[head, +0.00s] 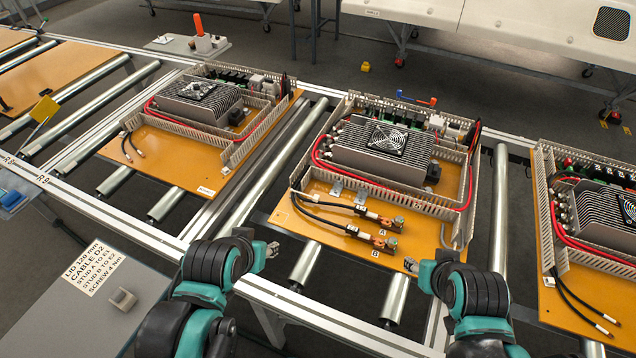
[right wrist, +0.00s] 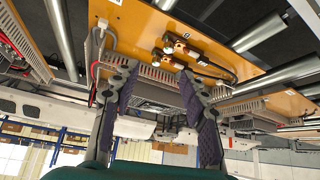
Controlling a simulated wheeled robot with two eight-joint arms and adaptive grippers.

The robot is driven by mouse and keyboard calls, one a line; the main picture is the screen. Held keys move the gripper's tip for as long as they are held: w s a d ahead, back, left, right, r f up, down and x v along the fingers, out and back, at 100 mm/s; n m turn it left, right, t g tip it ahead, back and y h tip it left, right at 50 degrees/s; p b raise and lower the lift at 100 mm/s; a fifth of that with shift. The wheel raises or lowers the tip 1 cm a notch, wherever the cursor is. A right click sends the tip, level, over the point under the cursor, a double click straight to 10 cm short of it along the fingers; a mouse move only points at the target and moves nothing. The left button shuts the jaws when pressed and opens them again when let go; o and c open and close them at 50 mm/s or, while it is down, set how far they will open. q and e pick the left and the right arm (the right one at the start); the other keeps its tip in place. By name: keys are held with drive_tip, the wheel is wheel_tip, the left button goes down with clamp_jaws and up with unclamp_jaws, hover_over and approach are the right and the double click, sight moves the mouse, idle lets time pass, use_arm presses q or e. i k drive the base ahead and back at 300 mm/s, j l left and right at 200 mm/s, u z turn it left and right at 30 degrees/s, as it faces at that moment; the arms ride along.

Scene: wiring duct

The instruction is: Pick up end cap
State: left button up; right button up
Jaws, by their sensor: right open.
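A small light-grey piece (head: 122,299), which looks like the end cap, sits on the grey side table (head: 75,320) at the lower left, beside a printed label. My left gripper (head: 271,249) is above the front rail of the conveyor, to the right of that piece and apart from it. Its fingers are too small to tell open from shut. My right gripper (head: 411,265) is near the front edge of the middle orange board. In the right wrist view (right wrist: 158,78) its two dark fingers are spread with nothing between them.
The middle orange board (head: 290,218) carries a finned unit (head: 375,150), slotted ducts and two cable lugs (head: 384,242) near my right gripper. Similar boards stand left and right on the rollers. A label card (head: 95,268) lies on the side table.

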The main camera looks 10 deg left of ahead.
sight(122, 298)
drive_tip(key=u, duration=2.25)
drive_tip(key=z, duration=2.65)
drive_tip(key=u, duration=2.6)
drive_tip(key=j+u, duration=0.2)
